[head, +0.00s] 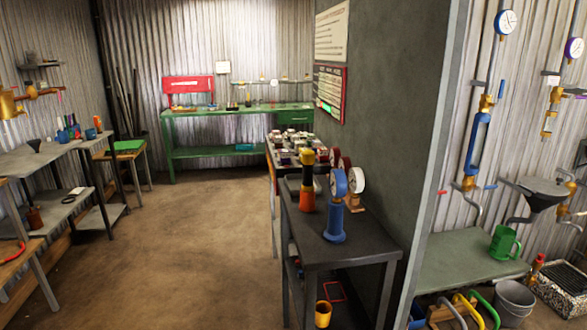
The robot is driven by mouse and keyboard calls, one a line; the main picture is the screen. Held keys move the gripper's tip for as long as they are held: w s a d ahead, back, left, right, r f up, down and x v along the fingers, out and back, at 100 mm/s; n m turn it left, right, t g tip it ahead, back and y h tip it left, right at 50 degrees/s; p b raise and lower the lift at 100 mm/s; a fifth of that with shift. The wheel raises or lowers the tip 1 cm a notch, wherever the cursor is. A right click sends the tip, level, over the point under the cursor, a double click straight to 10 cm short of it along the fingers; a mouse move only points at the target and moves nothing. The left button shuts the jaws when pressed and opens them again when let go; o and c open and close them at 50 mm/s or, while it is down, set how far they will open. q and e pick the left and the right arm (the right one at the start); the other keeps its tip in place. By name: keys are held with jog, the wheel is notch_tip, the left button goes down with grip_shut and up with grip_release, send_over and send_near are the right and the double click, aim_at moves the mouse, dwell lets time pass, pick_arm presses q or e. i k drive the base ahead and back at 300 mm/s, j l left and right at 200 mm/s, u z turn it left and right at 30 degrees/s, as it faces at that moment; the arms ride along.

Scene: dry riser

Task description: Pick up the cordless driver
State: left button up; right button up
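I cannot make out a cordless driver for certain. An upright orange, black and yellow tool-like object (307,182) stands on the dark metal table (345,243) near the middle; it looks more like a torch or lantern, and I cannot tell if it is the driver. Small coloured items (72,128), some orange and blue, stand on the grey bench at the left, too small to identify. Neither of my grippers shows in the head view.
Blue gauge (337,205) and other gauges share the dark table. A green workbench (240,127) stands at the back wall. A grey partition (390,130) rises right of the dark table; beyond it is a shelf with a green jug (503,243). The brown floor (190,250) is clear.

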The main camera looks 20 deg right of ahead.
aim_at(307, 156)
jog(key=i+l+u, duration=0.1)
jog(key=i+u, duration=0.35)
jog(key=i, duration=0.65)
jog(key=i+u, duration=0.25)
jog(key=i, duration=0.3)
jog(key=i+l+u, duration=0.2)
jog(key=i, duration=0.35)
jog(key=i+j+u, duration=0.1)
jog(key=i+u, duration=0.25)
jog(key=u, duration=0.15)
jog(key=i+u, duration=0.45)
jog(key=i+j+z, duration=0.1)
jog(key=i+z, duration=0.2)
jog(key=z, duration=2.05)
